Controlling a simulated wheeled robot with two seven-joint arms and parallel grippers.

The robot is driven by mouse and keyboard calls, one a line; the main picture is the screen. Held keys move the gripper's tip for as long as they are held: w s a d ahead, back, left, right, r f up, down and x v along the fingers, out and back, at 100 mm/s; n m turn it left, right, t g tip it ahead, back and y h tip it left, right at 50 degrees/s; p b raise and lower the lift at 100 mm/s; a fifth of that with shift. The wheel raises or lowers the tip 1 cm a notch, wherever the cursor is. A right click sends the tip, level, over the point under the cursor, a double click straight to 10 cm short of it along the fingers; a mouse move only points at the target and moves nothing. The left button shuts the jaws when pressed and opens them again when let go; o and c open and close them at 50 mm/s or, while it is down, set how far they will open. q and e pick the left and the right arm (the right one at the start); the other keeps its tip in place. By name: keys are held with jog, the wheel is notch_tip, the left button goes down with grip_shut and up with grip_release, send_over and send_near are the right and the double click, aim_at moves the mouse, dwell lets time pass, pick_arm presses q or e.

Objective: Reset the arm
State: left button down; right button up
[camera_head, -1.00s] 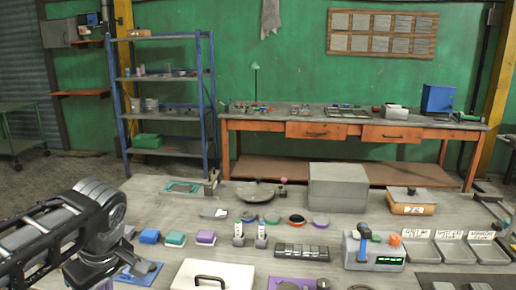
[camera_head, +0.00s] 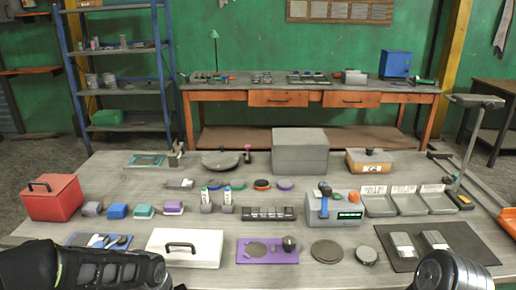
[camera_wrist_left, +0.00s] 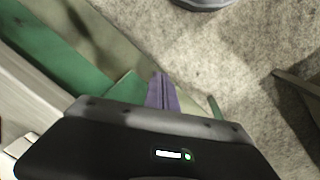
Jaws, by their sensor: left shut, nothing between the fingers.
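My left arm (camera_head: 85,268) lies low along the bottom left edge in the head view, in front of the workbench; its gripper is out of that view. In the left wrist view my left gripper (camera_wrist_left: 162,88) shows two narrow purple-grey fingers closed together, with nothing between them. Its dark housing carries a small lit display. Speckled floor and green surfaces lie beyond the fingertips. Part of my right arm (camera_head: 452,272) shows at the bottom right of the head view; its gripper is out of frame.
A grey table (camera_head: 100,168) spans the front. A red box (camera_head: 53,197), white lidded case (camera_head: 184,247), purple board (camera_head: 267,252), dark mat (camera_head: 475,243) and grey trays (camera_head: 424,199) are on it. A workbench (camera_head: 310,92) and blue shelf (camera_head: 119,86) stand behind.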

pick_arm(q)
jog(key=s+d+f+m+h, duration=0.1)
jog(key=s+d+f+m, duration=0.1)
jog(key=s+d+f, duration=0.4)
jog(key=s+d+f+m+h, duration=0.2)
jog(key=s+d+f, duration=0.5)
jog(key=f, duration=0.8)
jog(key=s, duration=0.3)
